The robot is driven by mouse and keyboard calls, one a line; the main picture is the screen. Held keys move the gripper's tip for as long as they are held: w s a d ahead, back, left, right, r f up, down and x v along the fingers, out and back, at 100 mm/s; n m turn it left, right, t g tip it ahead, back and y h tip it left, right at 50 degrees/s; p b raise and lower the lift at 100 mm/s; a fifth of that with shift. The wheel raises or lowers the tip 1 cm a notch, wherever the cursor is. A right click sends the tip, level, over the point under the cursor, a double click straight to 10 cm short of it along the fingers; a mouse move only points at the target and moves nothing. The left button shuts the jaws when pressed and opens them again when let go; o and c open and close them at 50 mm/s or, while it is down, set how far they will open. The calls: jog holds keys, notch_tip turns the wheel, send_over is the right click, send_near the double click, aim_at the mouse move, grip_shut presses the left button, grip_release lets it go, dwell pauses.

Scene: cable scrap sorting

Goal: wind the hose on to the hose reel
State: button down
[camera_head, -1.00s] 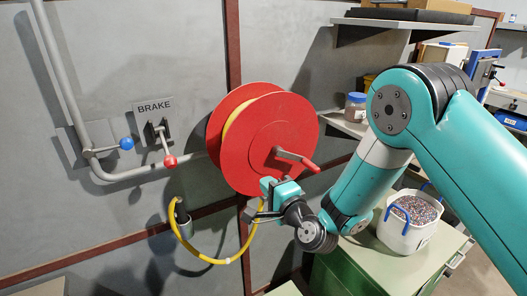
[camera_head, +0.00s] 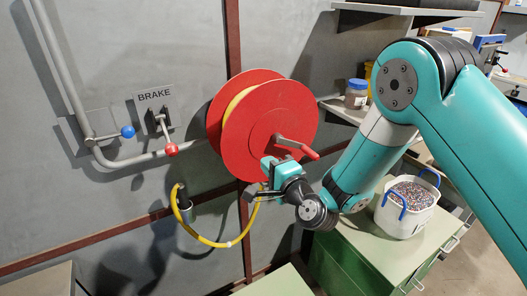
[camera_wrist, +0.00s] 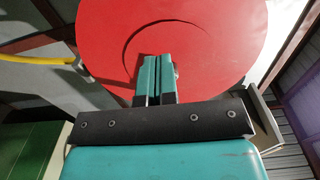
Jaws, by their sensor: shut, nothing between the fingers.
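The red hose reel (camera_head: 268,130) is on the wall, with a little yellow hose visible between its discs. Its grey crank with a red handle (camera_head: 308,151) points right and slightly down. The yellow hose (camera_head: 225,244) hangs in a loop from below the reel to a grey holder (camera_head: 185,212) on the wall at left.
A BRAKE plate (camera_head: 156,97) with a red-knobbed lever (camera_head: 171,149) is left of the reel. A blue-knobbed lever (camera_head: 127,131) sits on the grey pipe. A white bucket of granules (camera_head: 407,208) stands on a green cabinet (camera_head: 365,250) at right; shelves are behind it.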

jog(key=b+v, duration=0.8)
jog(key=b, duration=0.3)
